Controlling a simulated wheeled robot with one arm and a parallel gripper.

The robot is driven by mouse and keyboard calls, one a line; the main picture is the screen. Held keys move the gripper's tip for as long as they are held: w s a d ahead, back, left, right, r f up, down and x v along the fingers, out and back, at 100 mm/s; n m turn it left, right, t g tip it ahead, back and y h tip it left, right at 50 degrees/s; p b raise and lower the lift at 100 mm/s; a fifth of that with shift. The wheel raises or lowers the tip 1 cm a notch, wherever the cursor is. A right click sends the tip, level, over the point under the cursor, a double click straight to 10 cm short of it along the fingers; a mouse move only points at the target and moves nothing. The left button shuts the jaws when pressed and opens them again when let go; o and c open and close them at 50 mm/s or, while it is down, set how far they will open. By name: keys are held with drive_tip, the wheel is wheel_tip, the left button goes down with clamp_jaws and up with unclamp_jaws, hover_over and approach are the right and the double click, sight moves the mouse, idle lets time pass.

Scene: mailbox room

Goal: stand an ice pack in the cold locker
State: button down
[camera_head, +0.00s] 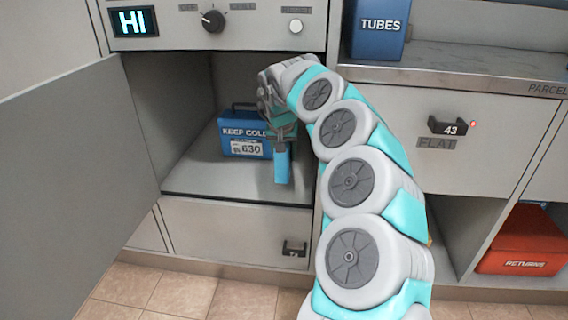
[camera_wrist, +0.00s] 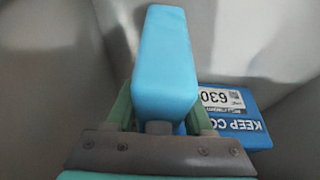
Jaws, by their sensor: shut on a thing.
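The cold locker (camera_head: 195,185) stands open, with its grey door (camera_head: 80,170) swung out to the left. My gripper (camera_head: 281,143) is inside the locker and points down. It is shut on a light blue ice pack (camera_head: 282,166), held upright near the locker's front right. In the wrist view the ice pack (camera_wrist: 165,60) sits between the green fingers (camera_wrist: 160,118). Whether its lower end touches the locker floor I cannot tell. A dark blue "KEEP COLD" box (camera_head: 243,136) stands behind and left of the pack; it also shows in the wrist view (camera_wrist: 225,95).
Above the locker is a panel with a "HI" display (camera_head: 134,21), a black knob (camera_head: 213,21) and a white button (camera_head: 295,26). A drawer (camera_head: 235,235) lies below. A blue "TUBES" box (camera_head: 379,28) and an orange "RETURNS" bin (camera_head: 522,243) stand to the right. The locker's front left floor is clear.

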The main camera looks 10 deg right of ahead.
drive_tip(key=shift+w, duration=0.4)
drive_tip(key=shift+d+f+b, duration=0.1)
drive_tip(key=shift+f+b, duration=0.85)
drive_tip(key=shift+f, duration=0.9)
drive_tip(key=shift+r, duration=0.1)
drive_tip(key=shift+p, duration=0.45)
drive_tip(key=shift+c, duration=1.4)
unclamp_jaws()
drive_tip(key=shift+f+b, duration=0.2)
drive_tip(key=shift+b, duration=0.2)
